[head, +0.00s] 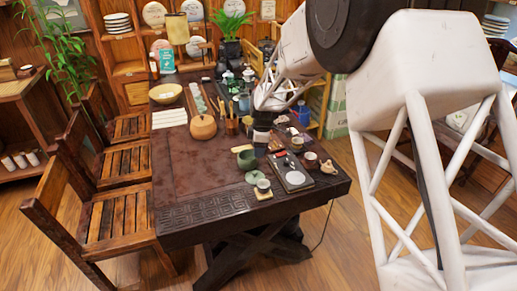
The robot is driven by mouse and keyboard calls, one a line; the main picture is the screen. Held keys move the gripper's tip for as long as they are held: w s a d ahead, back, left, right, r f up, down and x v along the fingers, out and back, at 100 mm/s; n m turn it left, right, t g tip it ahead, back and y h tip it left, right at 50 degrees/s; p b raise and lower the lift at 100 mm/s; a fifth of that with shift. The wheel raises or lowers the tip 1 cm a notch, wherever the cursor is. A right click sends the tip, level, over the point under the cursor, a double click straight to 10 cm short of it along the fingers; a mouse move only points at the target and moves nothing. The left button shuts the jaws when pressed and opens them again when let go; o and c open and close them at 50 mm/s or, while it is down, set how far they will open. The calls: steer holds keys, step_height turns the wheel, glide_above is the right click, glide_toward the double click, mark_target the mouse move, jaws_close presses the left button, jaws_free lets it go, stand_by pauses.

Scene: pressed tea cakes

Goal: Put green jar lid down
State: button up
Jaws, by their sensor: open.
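A small flat green round piece, which looks like the green jar lid (252,177), lies on the dark tea table (195,190) near its front right part. A green jar (246,161) stands just behind it, with a paler object on or behind its top. My gripper (261,147) points down above the table, behind and to the right of the jar. It is open, and I see nothing held in it. The fingertips are dark and small, so their exact gap is hard to make out.
A pale cup (263,185) stands close to the right of the lid. A dark tray (291,174) with small items and a brown cup (310,160) are farther right. A round orange-brown pot (203,127) stands farther back. The table's left front is clear.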

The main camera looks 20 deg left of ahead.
steer(key=shift+d, duration=0.1)
stand_by(0.3)
steer(key=s+d+r+m+t, duration=0.1)
steer(key=s+d+r+m, duration=0.3)
steer(key=d+r, duration=0.5)
steer(key=s+d+r+m, duration=0.3)
steer(key=d+r, duration=0.2)
steer(key=d, duration=0.7)
steer(key=s+d+r+m+t, duration=0.1)
steer(key=s+d+r+m, duration=0.3)
steer(key=d+r, duration=0.5)
steer(key=s+d+m+t+h, duration=0.1)
steer(key=s+d+m, duration=1.1)
steer(key=s+d, duration=1.1)
steer(key=shift+s+d+f+m, duration=0.2)
steer(key=shift+s+f+m, duration=0.15)
steer(key=shift+s, duration=1.95)
